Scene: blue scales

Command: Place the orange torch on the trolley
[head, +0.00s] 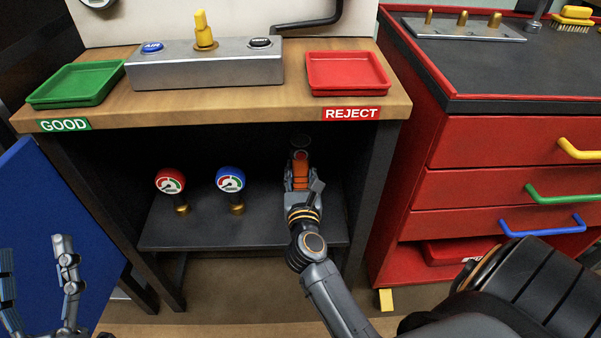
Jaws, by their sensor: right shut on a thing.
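The orange torch (301,173) stands upright at the right end of the dark shelf under the bench, with a dark upper part above its orange body. My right gripper (300,182) reaches into the shelf space and is shut on the torch, hiding its lower part. I cannot tell whether the torch touches the shelf. The red trolley (480,140) stands at the right, with a dark top and coloured drawer handles. My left gripper (38,285) is at the lower left, its fingers wide apart and empty, in front of a blue panel.
Red and blue gauges (170,181) stand left of the torch on the shelf (200,232). The wooden bench top (225,113) overhangs it, with a green tray (75,85) and red tray (347,72). The trolley top holds a metal plate with brass pieces (463,28) and a brush (573,20); its front area is clear.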

